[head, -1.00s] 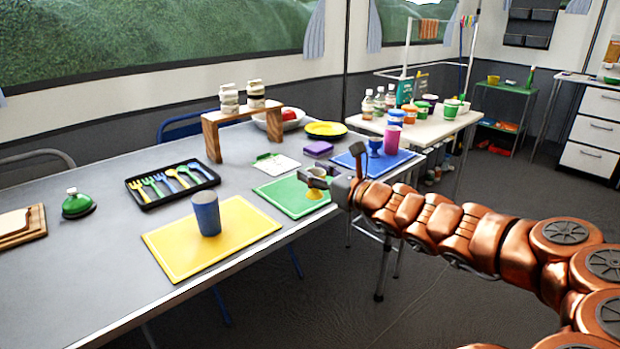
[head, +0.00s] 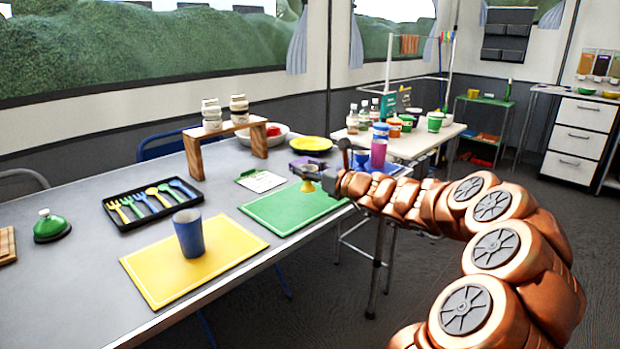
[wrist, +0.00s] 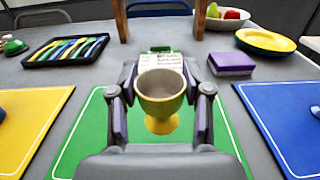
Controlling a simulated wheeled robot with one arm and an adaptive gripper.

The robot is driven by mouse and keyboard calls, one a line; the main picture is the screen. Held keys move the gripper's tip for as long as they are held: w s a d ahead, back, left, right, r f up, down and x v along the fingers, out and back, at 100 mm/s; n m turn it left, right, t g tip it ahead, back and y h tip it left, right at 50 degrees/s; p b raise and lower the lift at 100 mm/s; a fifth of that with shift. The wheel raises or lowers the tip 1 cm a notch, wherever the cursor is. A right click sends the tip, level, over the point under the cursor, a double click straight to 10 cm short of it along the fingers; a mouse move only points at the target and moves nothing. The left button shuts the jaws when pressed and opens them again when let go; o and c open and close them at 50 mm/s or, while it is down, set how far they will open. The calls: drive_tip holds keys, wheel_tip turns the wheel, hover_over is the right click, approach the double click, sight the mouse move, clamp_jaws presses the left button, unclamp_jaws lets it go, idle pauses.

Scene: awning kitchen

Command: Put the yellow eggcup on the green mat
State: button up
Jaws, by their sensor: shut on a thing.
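The yellow eggcup (wrist: 160,122) is upright between the fingers of my gripper (wrist: 160,100), which is shut on it. In the wrist view the eggcup appears in front of the green mat (wrist: 90,140); whether its foot touches the mat I cannot tell. In the head view the eggcup (head: 308,186) shows small at my gripper (head: 322,180), over the far right part of the green mat (head: 280,212). The mat lies flat on the grey table and is otherwise bare.
A yellow mat (head: 150,275) with a blue cup (head: 189,233) lies to the left. A blue mat (wrist: 290,120) lies to the right. A clipboard-like white card (head: 261,181) and a purple sponge (wrist: 231,64) lie behind the green mat. A cutlery tray (head: 120,222) is further left.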

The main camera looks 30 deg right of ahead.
drive_tip(key=w+d, duration=0.2)
drive_tip(key=w, duration=0.1)
drive_tip(key=shift+w+d+f, duration=0.1)
drive_tip(key=shift+d+f, duration=0.1)
drive_tip(key=shift+d, duration=0.2)
drive_tip(key=shift+f+b, duration=1.35)
drive_tip(key=shift+f, duration=0.5)
drive_tip(key=shift+r, duration=0.1)
drive_tip(key=o, duration=1.2)
drive_tip(key=shift+c, duration=0.2)
